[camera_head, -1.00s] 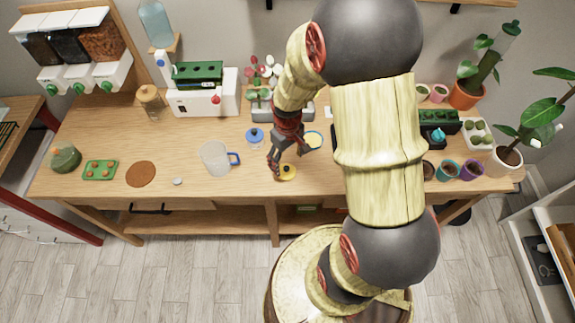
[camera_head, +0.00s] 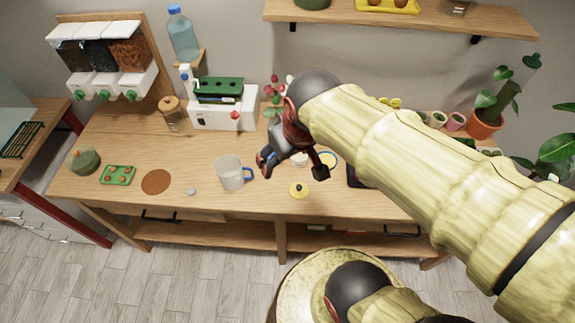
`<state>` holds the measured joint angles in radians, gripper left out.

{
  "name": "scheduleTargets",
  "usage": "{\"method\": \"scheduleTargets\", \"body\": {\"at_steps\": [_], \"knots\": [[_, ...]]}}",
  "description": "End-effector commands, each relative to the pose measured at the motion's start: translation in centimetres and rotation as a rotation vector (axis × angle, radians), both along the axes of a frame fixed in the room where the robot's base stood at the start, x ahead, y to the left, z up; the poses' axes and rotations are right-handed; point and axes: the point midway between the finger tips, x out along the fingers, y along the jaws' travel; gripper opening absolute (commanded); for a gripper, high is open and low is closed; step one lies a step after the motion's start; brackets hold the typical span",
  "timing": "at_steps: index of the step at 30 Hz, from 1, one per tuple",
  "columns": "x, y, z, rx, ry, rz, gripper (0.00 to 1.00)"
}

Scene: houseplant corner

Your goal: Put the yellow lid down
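The yellow lid (camera_head: 299,191) with its dark knob lies flat on the wooden table near the front edge, right of the clear mug. My gripper (camera_head: 292,169) is above and behind the lid in the picture. Its fingers are spread wide with nothing between them, and it is apart from the lid. A pot with a pale rim (camera_head: 329,157) stands just behind, partly hidden by my gripper.
A clear mug with a blue handle (camera_head: 231,173) stands left of the lid. A small grey disc (camera_head: 191,191), a brown round mat (camera_head: 156,181) and a green tray (camera_head: 118,175) lie further left. The front strip of table (camera_head: 270,203) is clear.

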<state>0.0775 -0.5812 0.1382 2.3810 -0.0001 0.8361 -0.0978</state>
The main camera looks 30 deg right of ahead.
Motion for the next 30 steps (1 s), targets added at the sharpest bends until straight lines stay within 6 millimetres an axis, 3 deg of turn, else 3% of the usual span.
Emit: {"method": "scheduleTargets", "body": {"at_steps": [1, 6, 18, 23, 30], "knots": [[-1.3, 0.8, 1.4, 0.006, -0.041, 0.001, 0.70], [-4.1, 2.1, 3.4, 0.028, -0.108, -0.007, 0.70], [-4.9, 2.5, 3.9, 0.036, -0.125, -0.012, 0.70], [-4.9, 2.4, 2.8, 0.036, -0.125, -0.012, 0.70], [-4.9, 2.4, -1.3, 0.036, -0.125, -0.011, 0.70]]}}
